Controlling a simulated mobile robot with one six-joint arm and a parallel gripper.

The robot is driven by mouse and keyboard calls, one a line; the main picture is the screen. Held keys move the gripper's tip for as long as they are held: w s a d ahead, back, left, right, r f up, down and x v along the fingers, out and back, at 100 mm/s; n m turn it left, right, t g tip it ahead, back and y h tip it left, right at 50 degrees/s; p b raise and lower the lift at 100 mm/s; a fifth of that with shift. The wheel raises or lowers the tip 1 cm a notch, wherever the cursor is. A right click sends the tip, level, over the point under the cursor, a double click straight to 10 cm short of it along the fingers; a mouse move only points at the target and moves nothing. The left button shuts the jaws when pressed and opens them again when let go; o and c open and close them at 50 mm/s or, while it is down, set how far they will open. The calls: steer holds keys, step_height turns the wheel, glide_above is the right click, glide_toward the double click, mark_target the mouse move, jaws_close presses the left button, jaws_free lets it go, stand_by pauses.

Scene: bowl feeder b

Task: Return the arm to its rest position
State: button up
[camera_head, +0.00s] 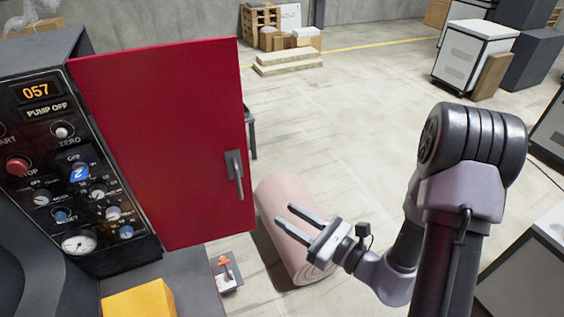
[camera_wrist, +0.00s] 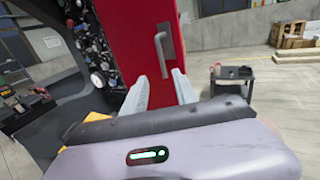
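My gripper (camera_head: 298,225) is in the middle of the head view, in front of a pink roll on the floor and to the right of the red door. Its two fingers point left and stand apart, with nothing between them. In the wrist view my gripper (camera_wrist: 160,88) also shows open and empty, with the red door (camera_wrist: 152,45) beyond it. My arm rises at the right of the head view, bent, with its forearm reaching left toward the gripper. The gripper appears apart from the door handle (camera_head: 235,175).
A control panel (camera_head: 70,150) with knobs and a display stands left of the red door (camera_head: 160,145). A yellow box (camera_head: 138,300) is at the lower left. The pink roll (camera_head: 290,205) lies behind my gripper. White cabinets (camera_head: 472,55) stand at the right. The floor behind is mostly clear.

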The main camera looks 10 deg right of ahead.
steer(key=s+a+r+n+g+y+b, duration=0.1)
steer(key=s+a+n+g+b, duration=0.6)
steer(key=s+a+n+g, duration=0.45)
steer(key=s+d+f+n+h+b, duration=0.4)
steer(key=s+d+n+h, duration=0.3)
steer(key=s+n, duration=0.15)
steer(key=w+d+r+n+t+h+b, duration=0.2)
steer(key=w+d+r+t+h, duration=0.1)
steer(key=d, duration=0.4)
steer(key=shift+w+n+t+h, duration=0.15)
steer(key=shift+n+t+h, duration=0.15)
steer(key=shift+t+h, duration=0.55)
steer(key=shift+d, duration=0.1)
